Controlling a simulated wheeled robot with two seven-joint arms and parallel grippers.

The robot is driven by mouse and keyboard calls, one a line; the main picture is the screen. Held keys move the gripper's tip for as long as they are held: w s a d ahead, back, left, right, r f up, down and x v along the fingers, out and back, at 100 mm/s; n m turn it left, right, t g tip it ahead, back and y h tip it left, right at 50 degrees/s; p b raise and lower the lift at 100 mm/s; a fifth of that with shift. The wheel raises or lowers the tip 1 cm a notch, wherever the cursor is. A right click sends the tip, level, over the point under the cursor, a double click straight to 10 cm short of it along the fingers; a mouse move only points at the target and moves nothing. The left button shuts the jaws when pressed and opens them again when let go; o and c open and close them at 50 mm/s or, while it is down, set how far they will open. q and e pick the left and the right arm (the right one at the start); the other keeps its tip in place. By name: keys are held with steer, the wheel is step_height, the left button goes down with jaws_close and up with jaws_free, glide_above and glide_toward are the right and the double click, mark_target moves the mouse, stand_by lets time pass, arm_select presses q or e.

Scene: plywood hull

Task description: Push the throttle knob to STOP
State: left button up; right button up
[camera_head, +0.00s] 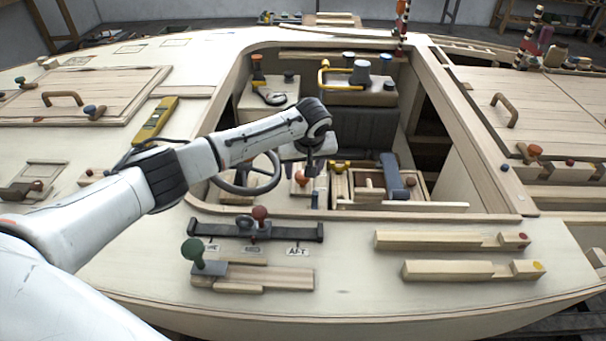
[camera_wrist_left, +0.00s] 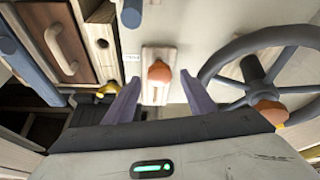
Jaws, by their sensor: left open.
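An orange-red knob (camera_wrist_left: 159,72) stands on a narrow wooden plate with a slot, on a pale panel. It looks like the throttle knob, but no readable STOP mark shows. The knob also shows small in the head view (camera_head: 301,178), beside my gripper. My left gripper (camera_head: 311,168) points down into the cockpit. In the left wrist view my left gripper (camera_wrist_left: 160,82) is open, its two purple-grey fingers apart. The knob appears between and just beyond the fingertips; contact cannot be told. A small label (camera_wrist_left: 133,57) by the plate is too small to read.
A dark steering wheel (camera_wrist_left: 262,75) is close on the right in the wrist view. A wooden box with a blue lever (camera_head: 394,178) lies right of the gripper in the head view. A green-knobbed slider (camera_head: 193,250) and a red-knobbed FORE/AFT-type rail (camera_head: 260,214) sit on the front deck.

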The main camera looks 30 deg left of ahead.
arm_select(q)
steer(key=shift+x, duration=0.8)
